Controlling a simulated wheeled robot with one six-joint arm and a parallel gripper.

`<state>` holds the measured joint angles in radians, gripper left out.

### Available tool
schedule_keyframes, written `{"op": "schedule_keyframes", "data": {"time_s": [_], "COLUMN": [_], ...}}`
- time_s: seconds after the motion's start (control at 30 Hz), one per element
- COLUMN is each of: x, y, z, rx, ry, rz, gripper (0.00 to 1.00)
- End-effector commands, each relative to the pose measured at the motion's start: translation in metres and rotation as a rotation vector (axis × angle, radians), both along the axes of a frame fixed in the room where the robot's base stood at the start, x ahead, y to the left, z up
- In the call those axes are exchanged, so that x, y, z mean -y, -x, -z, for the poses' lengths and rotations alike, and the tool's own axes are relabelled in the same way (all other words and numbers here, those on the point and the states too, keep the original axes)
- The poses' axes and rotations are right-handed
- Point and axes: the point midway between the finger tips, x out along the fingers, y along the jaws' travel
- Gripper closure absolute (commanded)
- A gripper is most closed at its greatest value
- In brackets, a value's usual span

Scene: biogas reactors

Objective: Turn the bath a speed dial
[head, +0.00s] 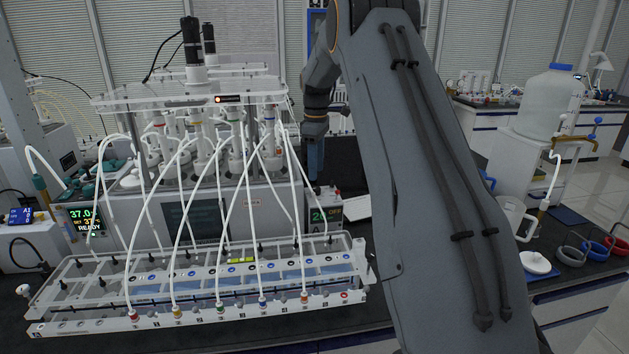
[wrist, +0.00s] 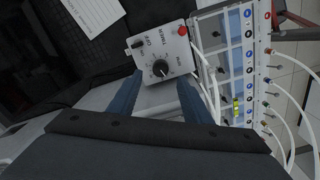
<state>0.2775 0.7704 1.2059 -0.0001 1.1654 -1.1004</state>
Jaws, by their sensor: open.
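The speed control box (wrist: 166,57) is a small grey-white box with a black round dial (wrist: 160,68) on its top face, a black switch and a red button. In the head view the box (head: 325,208) stands behind the right end of the clear bath rack and shows a green "20" and the letter A. My gripper (wrist: 160,92) is open, its two blue fingers on either side of the box's near edge in the wrist view, apart from the dial. In the head view my gripper (head: 315,160) points down above the box; its fingertips are partly hard to make out.
The clear bath rack (head: 200,325) with white tubes lies in front and left of the box. The reactor unit (head: 262,215) stands behind it. A white paper sheet (wrist: 92,12) and a dark laptop-like panel lie near the box. Mugs and rings are at the far right.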

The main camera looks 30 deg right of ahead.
Motion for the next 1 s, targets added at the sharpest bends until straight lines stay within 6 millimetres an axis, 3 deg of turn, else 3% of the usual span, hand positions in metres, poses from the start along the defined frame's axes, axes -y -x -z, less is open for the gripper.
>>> {"op": "schedule_keyframes", "data": {"time_s": [0.4, 0.77, 1.0], "x": [0.0, 0.002, 0.002], "y": [0.001, 0.001, 0.001], "z": [0.055, 0.061, 0.061], "rx": [-0.001, 0.0, 0.0], "ry": [0.0, 0.0, 0.0], "rz": [0.002, 0.003, 0.004], "gripper": [0.55, 0.55, 0.96]}}
